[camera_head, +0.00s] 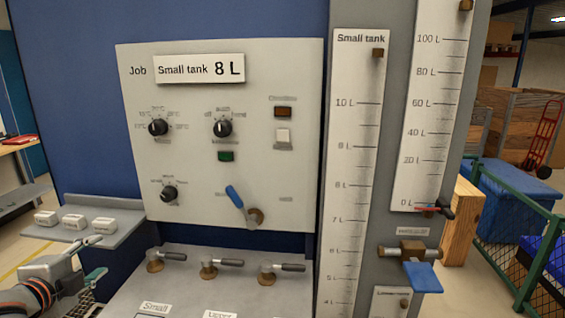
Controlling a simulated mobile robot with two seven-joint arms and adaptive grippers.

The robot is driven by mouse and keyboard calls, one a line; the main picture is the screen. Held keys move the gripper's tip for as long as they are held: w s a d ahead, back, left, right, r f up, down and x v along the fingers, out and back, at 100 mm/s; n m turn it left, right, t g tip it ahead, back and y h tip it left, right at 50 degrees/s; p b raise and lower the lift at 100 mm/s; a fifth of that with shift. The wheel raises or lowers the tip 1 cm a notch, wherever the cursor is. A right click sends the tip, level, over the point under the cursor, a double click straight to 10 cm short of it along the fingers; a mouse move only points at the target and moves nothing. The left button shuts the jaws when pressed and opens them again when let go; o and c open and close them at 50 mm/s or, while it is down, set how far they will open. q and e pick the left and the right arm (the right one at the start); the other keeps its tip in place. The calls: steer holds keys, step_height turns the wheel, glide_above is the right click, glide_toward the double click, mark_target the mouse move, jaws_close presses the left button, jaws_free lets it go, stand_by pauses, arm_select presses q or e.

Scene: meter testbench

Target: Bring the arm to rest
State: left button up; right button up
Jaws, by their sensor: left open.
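My left gripper (98,258) is at the lower left, with its arm coming in from the left edge. Its fingers are apart and I see nothing between them. It is in front of the bench, below a grey shelf (128,228) with white labelled blocks and left of the small valves. I cannot tell its exact gap to the shelf. My right gripper is not in view.
A control panel (270,75) carries knobs, a blue-handled lever (236,197) and a "Small tank 8 L" sign. Valves (208,268) stand on the ledge below. Tank scales (345,200) and a blue-handled valve (422,277) are at right.

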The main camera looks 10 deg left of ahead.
arm_select(q)
steer(key=s+d+f+n+g, duration=0.2)
steer(key=s+d+f, duration=0.25)
steer(key=f, duration=0.35)
steer(key=s+d+f+n+g, duration=0.2)
steer(key=s+d+f, duration=0.2)
steer(key=d+f, duration=0.3)
steer(key=s+d+f+n+g, duration=0.2)
steer(key=s+d+f, duration=0.3)
steer(key=f, duration=0.4)
steer(key=d+f+n+t+h, duration=0.3)
steer(key=d+f+h, duration=0.3)
steer(key=d+f, duration=0.8)
step_height(320, 180, down, 3)
steer(key=shift+w+d+r+n+h, duration=0.2)
steer(key=shift+w+n+h, duration=0.1)
